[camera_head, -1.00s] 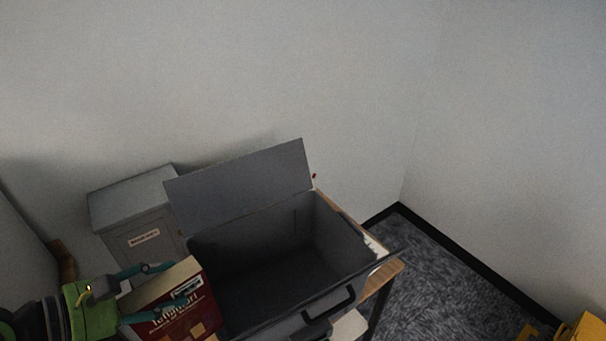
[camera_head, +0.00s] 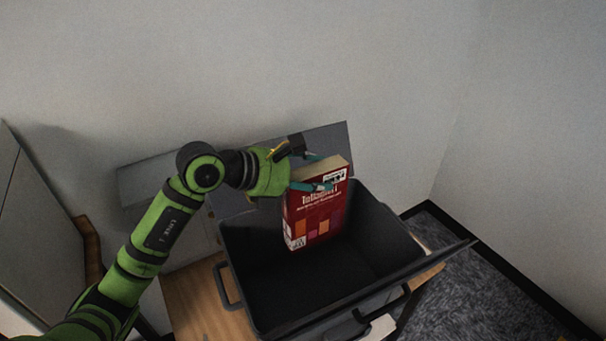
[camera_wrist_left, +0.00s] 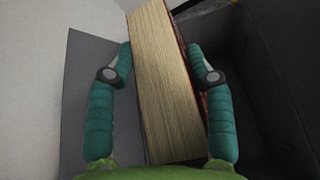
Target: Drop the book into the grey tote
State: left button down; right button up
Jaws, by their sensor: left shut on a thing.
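A thick red book (camera_head: 318,215) with cream pages hangs upright over the back part of the open grey tote (camera_head: 285,312). Its lower part shows against the tote's dark inside; I cannot tell whether it touches the floor or walls. My left gripper (camera_head: 322,172) is shut on the book near its top, one teal finger on each side. In the left wrist view the page edge of the book (camera_wrist_left: 162,85) runs between the two fingers (camera_wrist_left: 162,68). My right gripper is not in view.
The tote stands on a wooden table (camera_head: 205,300), its lid flap (camera_head: 335,143) raised at the back. A grey box (camera_head: 150,180) is behind my left arm. Walls close in behind; carpet (camera_head: 480,275) lies to the right.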

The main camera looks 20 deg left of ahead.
aim_at(309, 219)
pick_arm(q)
jog(key=shift+w+a+r+t, duration=0.1)
jog(key=shift+w+r+t, duration=0.2)
jog(key=shift+w+r, duration=0.35)
jog(key=shift+y, duration=0.3)
jog(key=f+b, duration=0.1)
jog(key=f, duration=0.1)
jog(key=f+b, duration=0.1)
jog(key=f, duration=0.1)
jog(key=f+b, duration=0.1)
jog(key=b, duration=0.1)
jog(key=shift+w+f, duration=0.25)
jog(key=shift+f, duration=0.15)
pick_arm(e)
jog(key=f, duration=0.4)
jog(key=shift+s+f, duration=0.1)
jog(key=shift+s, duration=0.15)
